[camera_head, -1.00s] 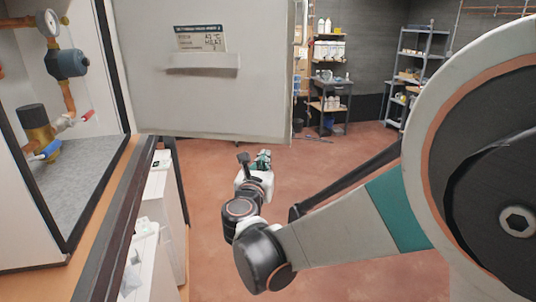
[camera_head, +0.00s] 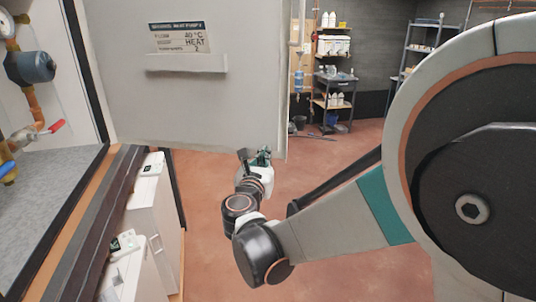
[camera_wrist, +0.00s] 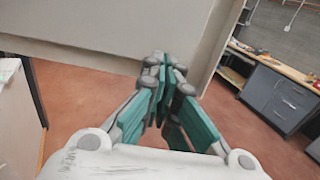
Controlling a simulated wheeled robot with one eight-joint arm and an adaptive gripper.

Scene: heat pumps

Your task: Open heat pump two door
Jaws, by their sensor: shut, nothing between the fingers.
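The heat pump two door (camera_head: 195,105) is a large light grey panel, standing swung open from the cabinet at the left in the head view. In the wrist view, my gripper's green fingers (camera_wrist: 166,62) are together in front of the door's lower part (camera_wrist: 120,35). I cannot tell whether they touch it.
The open cabinet (camera_head: 45,190) with pipes, a gauge and a red-handled valve (camera_head: 48,130) is at the left. White units (camera_head: 150,215) stand below it. Red-brown floor (camera_head: 335,180) is free to the right. Shelves (camera_head: 330,85) stand at the back.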

